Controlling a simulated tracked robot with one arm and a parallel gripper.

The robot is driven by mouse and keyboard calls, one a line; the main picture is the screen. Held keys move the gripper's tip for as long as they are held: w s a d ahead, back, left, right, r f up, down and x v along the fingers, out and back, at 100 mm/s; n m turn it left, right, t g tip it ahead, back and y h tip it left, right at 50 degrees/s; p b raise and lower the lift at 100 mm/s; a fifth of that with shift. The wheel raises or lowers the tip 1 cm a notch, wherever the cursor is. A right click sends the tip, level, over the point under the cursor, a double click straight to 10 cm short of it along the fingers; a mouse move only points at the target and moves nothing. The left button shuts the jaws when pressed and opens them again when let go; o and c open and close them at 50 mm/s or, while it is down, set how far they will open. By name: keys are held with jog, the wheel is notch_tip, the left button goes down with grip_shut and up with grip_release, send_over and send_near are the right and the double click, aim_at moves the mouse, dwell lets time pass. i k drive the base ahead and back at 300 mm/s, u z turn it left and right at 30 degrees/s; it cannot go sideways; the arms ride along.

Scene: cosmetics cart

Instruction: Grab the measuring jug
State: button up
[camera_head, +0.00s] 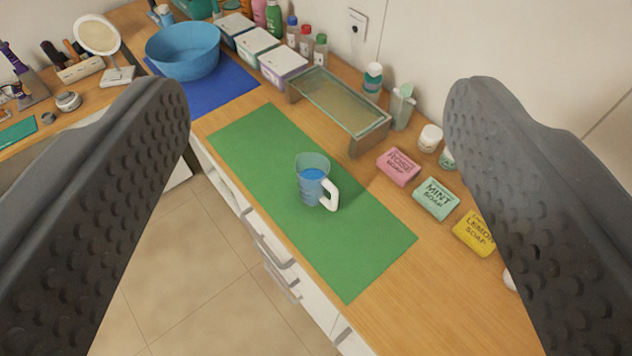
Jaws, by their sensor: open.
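The measuring jug (313,181) is a small clear jug with a white handle and blue liquid or a blue tint inside. It stands upright on a green mat (260,150) on the wooden counter, its handle toward the lower right. My gripper (315,110) is open, with one dark dimpled finger at the left and one at the right of the picture. The jug shows in the gap between them, farther off and not touched. Nothing is between the fingers.
A glass-topped stand (340,98) is behind the jug. Pink (398,167), mint (436,199) and yellow (474,233) soaps lie to its right. A blue bowl (184,52) stands on a blue mat (226,85). The green mat is otherwise clear; the counter's front edge is close.

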aim_at(312, 169)
jog(key=z, duration=2.15)
jog(key=k, duration=1.2)
jog(key=u, duration=1.2)
jog(key=i, duration=1)
jog(key=z, duration=0.05)
